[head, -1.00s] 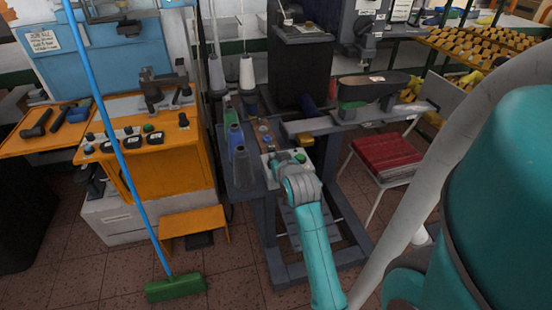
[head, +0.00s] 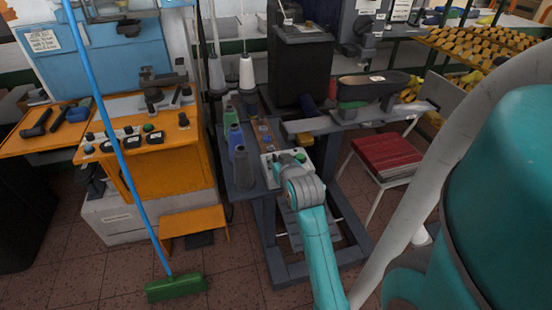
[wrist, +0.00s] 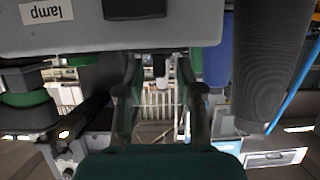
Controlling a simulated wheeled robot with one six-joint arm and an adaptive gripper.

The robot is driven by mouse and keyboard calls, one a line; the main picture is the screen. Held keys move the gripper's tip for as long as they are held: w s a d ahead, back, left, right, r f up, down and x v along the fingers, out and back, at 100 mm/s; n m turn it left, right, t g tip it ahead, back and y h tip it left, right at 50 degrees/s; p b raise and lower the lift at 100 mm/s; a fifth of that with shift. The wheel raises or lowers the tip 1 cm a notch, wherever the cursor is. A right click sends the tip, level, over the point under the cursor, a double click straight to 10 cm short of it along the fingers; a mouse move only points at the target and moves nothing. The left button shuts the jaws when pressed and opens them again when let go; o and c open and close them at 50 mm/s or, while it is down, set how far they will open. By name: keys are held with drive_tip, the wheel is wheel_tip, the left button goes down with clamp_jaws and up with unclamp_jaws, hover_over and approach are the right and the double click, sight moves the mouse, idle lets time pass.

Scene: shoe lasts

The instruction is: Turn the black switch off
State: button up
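Contact with the switch does not show. In the head view, a pale control box (head: 268,166) with a green button (head: 300,157) stands by my wrist, which partly hides it.
Thread cones stand left of the control box, including a dark grey one (head: 243,168) close by; it looms large in the wrist view (wrist: 268,65). A bench machine (head: 370,90) and a red-seated chair (head: 387,158) are to the right. A green broom (head: 176,287) leans at the left.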

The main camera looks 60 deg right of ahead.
drive_tip(key=v, duration=0.5)
drive_tip(key=shift+s+a+r, duration=0.15)
drive_tip(key=shift+s+a, duration=0.1)
idle(0.3)
drive_tip(key=s+a+f+n+t+y, duration=0.1)
drive_tip(key=a+f+n, duration=0.15)
drive_tip(key=a, duration=0.45)
drive_tip(key=a+f+n+t+y, duration=0.1)
drive_tip(key=a+f+t+y, duration=0.1)
drive_tip(key=a+f, duration=0.35)
drive_tip(key=s+a+f+n+t+y, duration=0.1)
drive_tip(key=a+f, duration=0.1)
drive_tip(key=a, duration=0.7)
drive_tip(key=s+a+r+n+t+y, duration=0.1)
drive_tip(key=s+a+n+y, duration=0.4)
drive_tip(key=s+a, duration=0.9)
drive_tip(key=s+t+y, duration=0.1)
drive_tip(key=s, duration=0.2)
drive_tip(key=shift+s+a+r, duration=0.2)
drive_tip(key=shift+a+r, duration=0.1)
drive_tip(key=shift+d, duration=0.15)
